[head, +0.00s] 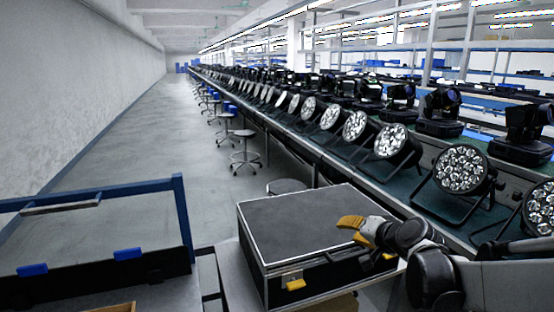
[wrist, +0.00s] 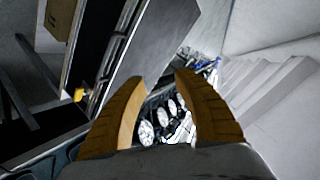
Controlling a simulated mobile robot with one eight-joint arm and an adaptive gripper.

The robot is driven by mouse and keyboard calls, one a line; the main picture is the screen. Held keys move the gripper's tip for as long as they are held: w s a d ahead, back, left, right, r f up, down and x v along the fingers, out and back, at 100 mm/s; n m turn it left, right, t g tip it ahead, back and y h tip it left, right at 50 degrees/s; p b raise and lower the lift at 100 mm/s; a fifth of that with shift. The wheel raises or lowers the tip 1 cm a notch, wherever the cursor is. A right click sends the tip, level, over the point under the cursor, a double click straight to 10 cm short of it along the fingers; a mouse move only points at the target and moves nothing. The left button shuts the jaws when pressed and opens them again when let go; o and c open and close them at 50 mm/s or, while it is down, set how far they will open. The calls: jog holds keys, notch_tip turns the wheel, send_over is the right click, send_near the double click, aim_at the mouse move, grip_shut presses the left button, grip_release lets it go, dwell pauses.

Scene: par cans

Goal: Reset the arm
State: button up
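My gripper (head: 352,229) has yellow-orange fingers and shows at the lower right of the head view, above or beside the right part of a black case's lid. In the wrist view my gripper (wrist: 158,75) has its two fingers spread apart with nothing between them, so it is open and empty. My arm comes in from the right edge of the head view, bent low. The black case (head: 300,225) is closed, with a flat grey-black lid and a yellow latch on its front. It also shows in the wrist view (wrist: 155,40), at the upper middle.
A long green-topped bench (head: 425,215) runs along the right with a row of par cans (head: 461,168) and black moving-head lights (head: 440,112). Stools (head: 244,150) stand beside it. A blue-framed cart (head: 180,215) is at the left. The aisle floor (head: 150,140) is clear.

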jog(key=s+f+n+g+h, duration=0.1)
jog(key=s+n+g+h, duration=0.1)
jog(key=s, duration=1.3)
jog(key=s+a+f+n+g+h, duration=0.1)
jog(key=s+f+n+g, duration=0.1)
jog(key=s, duration=1.3)
jog(key=shift+s+n+g+h, duration=0.2)
jog(key=shift+n+g+h, duration=0.15)
jog(key=shift+n, duration=0.55)
jog(key=shift+o, duration=0.2)
jog(key=shift+r, duration=0.1)
